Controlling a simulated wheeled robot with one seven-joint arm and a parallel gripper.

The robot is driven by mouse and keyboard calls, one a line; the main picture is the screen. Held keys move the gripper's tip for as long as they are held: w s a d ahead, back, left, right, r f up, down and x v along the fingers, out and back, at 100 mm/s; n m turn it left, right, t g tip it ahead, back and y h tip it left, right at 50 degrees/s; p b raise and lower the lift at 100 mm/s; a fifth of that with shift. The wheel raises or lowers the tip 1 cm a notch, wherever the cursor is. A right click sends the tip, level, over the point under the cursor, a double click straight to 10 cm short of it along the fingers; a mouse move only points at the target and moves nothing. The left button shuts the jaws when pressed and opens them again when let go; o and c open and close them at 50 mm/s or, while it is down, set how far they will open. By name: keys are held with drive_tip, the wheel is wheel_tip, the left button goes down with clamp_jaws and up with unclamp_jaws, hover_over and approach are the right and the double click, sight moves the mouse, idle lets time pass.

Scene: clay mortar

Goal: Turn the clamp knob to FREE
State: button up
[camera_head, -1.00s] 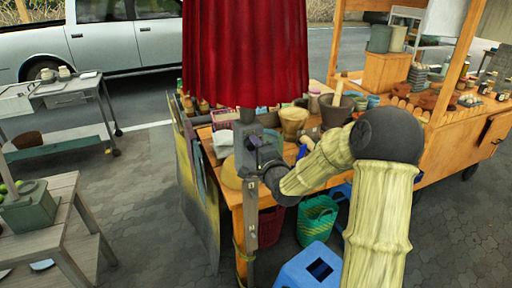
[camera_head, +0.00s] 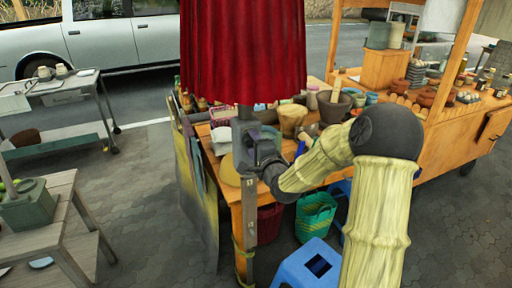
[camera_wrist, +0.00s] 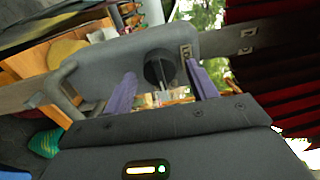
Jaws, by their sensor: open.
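The grey clamp (camera_head: 243,128) sits on the post under the red umbrella, at the near corner of the wooden stall table. Its round dark knob (camera_wrist: 160,68) shows in the wrist view, on the face of the grey clamp body (camera_wrist: 105,62). My gripper (camera_wrist: 161,78) is open, with one purple finger on each side of the knob as seen from the wrist. I cannot tell whether the fingers touch it. In the head view my gripper (camera_head: 264,158) is close against the clamp and hides the knob. Small marks beside the knob are too small to read.
The red umbrella (camera_head: 245,50) hangs just above the clamp. The stall table holds a mortar (camera_head: 334,106) and several pots behind my arm. A blue stool (camera_head: 308,268) and a green basket (camera_head: 315,215) stand below.

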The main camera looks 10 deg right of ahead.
drive_tip(key=shift+s, duration=0.1)
drive_tip(key=s+d+b, duration=0.3)
drive_tip(key=s+b, duration=0.7)
drive_tip(key=s, duration=0.7)
idle(0.5)
